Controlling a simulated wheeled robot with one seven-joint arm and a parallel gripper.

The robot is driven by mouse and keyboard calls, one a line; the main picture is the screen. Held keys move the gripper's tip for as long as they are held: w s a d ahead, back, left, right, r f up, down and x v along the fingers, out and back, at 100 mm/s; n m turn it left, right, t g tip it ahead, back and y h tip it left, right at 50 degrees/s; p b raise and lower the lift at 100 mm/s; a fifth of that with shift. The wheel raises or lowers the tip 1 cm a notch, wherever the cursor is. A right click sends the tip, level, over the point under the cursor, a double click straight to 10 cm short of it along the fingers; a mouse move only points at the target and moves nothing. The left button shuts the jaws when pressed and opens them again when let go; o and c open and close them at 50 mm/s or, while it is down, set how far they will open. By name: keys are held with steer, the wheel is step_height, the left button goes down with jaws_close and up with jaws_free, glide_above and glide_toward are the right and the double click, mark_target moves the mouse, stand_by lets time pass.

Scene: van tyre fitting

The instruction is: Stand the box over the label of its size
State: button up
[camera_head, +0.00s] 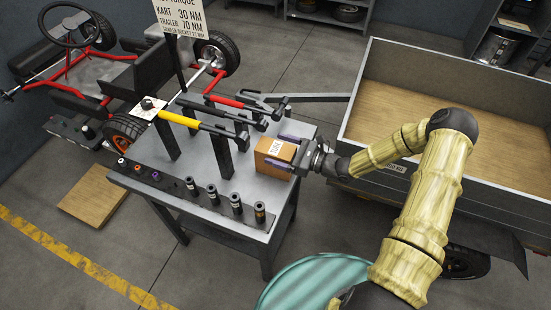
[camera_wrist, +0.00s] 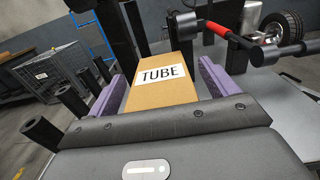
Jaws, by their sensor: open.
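A brown cardboard box (camera_head: 270,160) with a white TUBE label stands on the right end of the grey workbench (camera_head: 222,222). The box also shows in the wrist view (camera_wrist: 160,95), where its label is upright and easy to read. My gripper (camera_head: 284,151) reaches in from the right with its purple fingers around the box. In the wrist view my gripper (camera_wrist: 160,84) is open, with one finger on each side of the box. I cannot tell whether either finger touches it. No size label on the bench can be made out.
Yellow-handled (camera_head: 190,119) and red-handled (camera_head: 226,101) torque wrenches rest on posts behind the box. Several dark sockets (camera_head: 236,203) stand along the bench's front edge. A torque sign (camera_head: 180,18) rises behind. A trailer (camera_head: 440,90) is right, a red kart (camera_head: 100,70) left.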

steer(key=c, duration=1.7)
steer(key=shift+r, duration=0.15)
steer(key=shift+d+r+b, duration=0.1)
steer(key=shift+d+b, duration=0.15)
steer(key=shift+b, duration=0.05)
steer(key=b+v, duration=0.2)
steer(key=v, duration=1.5)
steer(key=shift+s+d+r, duration=0.1)
steer(key=shift+s+d, duration=0.1)
steer(key=shift+d, duration=0.05)
